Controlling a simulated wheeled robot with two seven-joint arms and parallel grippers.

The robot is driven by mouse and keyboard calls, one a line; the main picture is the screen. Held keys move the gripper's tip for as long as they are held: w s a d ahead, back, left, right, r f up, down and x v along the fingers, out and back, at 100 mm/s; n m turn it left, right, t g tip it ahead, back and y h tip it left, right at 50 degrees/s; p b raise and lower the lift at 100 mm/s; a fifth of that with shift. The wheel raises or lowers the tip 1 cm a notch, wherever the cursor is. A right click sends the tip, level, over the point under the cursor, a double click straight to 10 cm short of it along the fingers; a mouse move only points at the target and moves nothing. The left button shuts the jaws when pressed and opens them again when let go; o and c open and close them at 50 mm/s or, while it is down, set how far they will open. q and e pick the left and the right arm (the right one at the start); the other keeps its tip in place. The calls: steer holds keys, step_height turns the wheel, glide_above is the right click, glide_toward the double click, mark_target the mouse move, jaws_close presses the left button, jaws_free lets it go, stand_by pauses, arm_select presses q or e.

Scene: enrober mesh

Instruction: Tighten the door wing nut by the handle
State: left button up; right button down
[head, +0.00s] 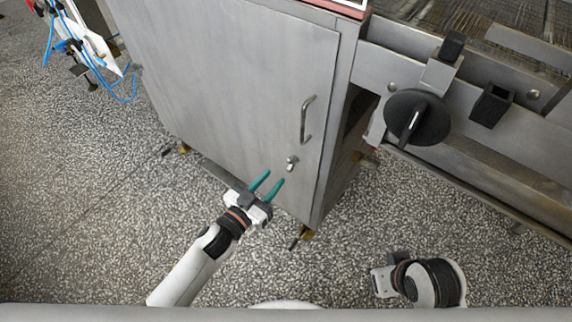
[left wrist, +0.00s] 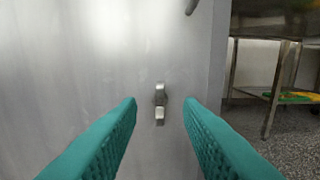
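The grey metal door (head: 230,90) is shut on its cabinet, with a bar handle (head: 306,119) near its right edge. The wing nut (head: 292,162) sits on the door just below the handle. In the left wrist view the wing nut (left wrist: 160,103) stands out from the door, its wings roughly upright, between my fingertips in the picture. My left gripper (head: 269,182) is open, its two green fingers pointing at the door just short of the nut, with nothing between them. My right gripper (head: 380,282) is low at the right, its fingers not clearly seen.
A conveyor frame with a black round knob (head: 418,117) stands right of the cabinet. A white item with blue cables (head: 88,50) is at the far left. The speckled floor (head: 90,200) is clear in front of the cabinet.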

mark_target(288, 163)
arm_select(q)
steer(key=b+x, duration=0.1)
steer(key=x, duration=0.6)
jaws_close()
